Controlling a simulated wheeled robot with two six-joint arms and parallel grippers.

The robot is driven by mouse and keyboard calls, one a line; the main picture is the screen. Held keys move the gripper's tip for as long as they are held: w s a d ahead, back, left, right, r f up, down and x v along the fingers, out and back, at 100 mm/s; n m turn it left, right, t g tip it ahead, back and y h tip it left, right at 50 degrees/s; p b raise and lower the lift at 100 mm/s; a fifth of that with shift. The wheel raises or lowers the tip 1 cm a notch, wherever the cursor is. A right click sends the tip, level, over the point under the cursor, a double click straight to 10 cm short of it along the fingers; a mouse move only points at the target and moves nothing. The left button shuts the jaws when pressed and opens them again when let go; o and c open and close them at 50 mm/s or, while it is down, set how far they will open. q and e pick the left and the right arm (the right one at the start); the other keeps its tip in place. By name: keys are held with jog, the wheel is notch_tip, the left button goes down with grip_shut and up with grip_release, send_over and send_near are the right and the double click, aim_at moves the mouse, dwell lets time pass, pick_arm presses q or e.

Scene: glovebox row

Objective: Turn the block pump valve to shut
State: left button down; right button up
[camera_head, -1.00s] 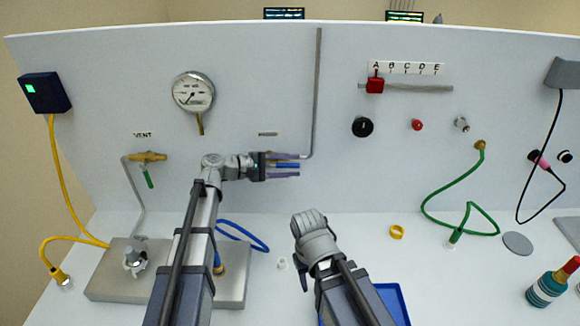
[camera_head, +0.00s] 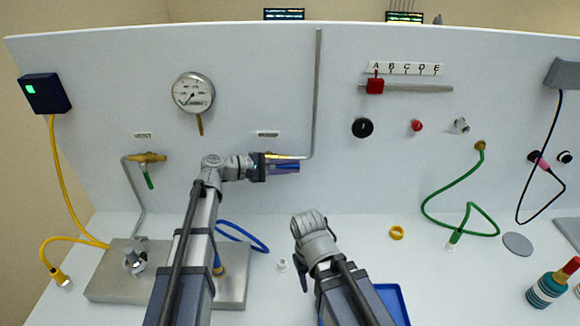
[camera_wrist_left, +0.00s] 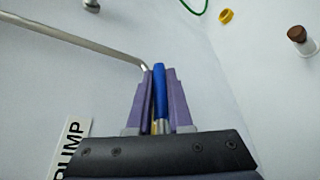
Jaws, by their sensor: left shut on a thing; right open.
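The pump valve has a blue lever handle (camera_wrist_left: 160,88), with a bit of brass at its base in the left wrist view. In the head view its brass body (camera_head: 287,157) sits on the panel at the lower end of a grey pipe, below a small label (camera_head: 268,134). My left gripper (camera_head: 297,166) is shut on the blue handle, which points sideways to the right along the fingers. The purple fingers flank it in the left wrist view (camera_wrist_left: 158,90). My right gripper (camera_head: 310,228) is raised over the bench, apart from the valve, open with nothing seen in it.
The vent valve (camera_head: 148,157) with a green handle is left on the panel, below a round gauge (camera_head: 193,92). A grey pipe (camera_head: 317,90) runs up from the pump valve. A metal block (camera_head: 115,285), blue hose (camera_head: 243,236) and yellow ring (camera_head: 397,232) are on the bench.

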dwell(0.8)
pick_arm(q)
jog(key=shift+f+y+p, duration=0.1)
jog(key=shift+y+p, duration=0.4)
jog(key=shift+p, duration=0.3)
jog(key=a+f+m+y+p, duration=0.1)
jog(key=a+f+y+p, duration=0.2)
jog(key=y, duration=0.5)
jog(key=a+f+m+g+y+p, duration=0.1)
jog(key=a+f+m+y+p, duration=0.1)
jog(key=y, duration=0.6)
jog(key=shift+s+a+f+p, duration=0.15)
jog(key=shift+a+f+p, duration=0.5)
jog(key=shift+p, duration=0.65)
pick_arm(e)
notch_tip(320, 180, up, 9)
pick_arm(q)
jog(key=shift+a+y, duration=0.1)
jog(key=shift+y, duration=0.2)
pick_arm(e)
jog(key=shift+r, duration=0.1)
pick_arm(q)
jog(key=c, duration=0.8)
grip_release()
jog(key=shift+c, duration=0.2)
